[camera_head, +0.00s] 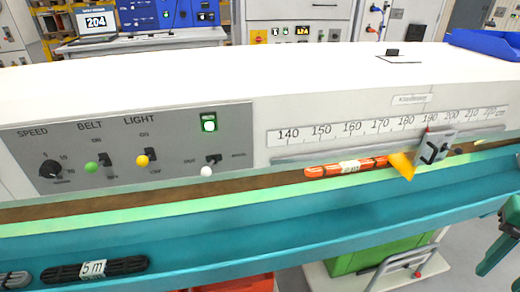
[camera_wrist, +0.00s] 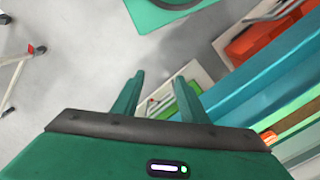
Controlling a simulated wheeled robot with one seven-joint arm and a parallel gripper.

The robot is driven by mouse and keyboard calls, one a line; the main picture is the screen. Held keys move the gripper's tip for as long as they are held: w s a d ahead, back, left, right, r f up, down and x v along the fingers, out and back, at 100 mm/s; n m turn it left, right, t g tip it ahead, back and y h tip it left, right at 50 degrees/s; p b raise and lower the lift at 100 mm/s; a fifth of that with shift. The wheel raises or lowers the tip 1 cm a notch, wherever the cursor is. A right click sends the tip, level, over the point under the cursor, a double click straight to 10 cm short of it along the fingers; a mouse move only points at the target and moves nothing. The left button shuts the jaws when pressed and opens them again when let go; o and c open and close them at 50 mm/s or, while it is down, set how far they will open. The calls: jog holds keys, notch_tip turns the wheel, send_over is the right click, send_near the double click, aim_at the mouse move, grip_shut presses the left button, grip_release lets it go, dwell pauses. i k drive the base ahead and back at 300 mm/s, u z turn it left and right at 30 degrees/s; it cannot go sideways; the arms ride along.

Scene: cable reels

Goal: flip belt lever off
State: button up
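The belt lever (camera_head: 91,167) has a green ball knob and sits under the label BELT on the dark grey control panel (camera_head: 60,140), left in the head view. Its small labels above and below are hard to read, and I cannot tell for sure which position it is in. My gripper (camera_wrist: 158,85) is open and empty in the wrist view, its two green fingers apart over the floor. In the head view a green part of my arm shows at the right edge, far from the lever. The wrist view does not show the lever.
Beside the belt lever are the speed dial (camera_head: 48,169), the yellow-knobbed light lever (camera_head: 142,161), a white-knobbed lever (camera_head: 206,171) and a lit green button (camera_head: 209,124). A teal trough (camera_head: 230,225) runs below the panel.

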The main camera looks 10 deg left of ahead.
aim_at(92, 167)
jog(key=u, duration=1.4)
jog(key=k, duration=0.85)
jog(key=u, duration=0.25)
jog(key=i, duration=1)
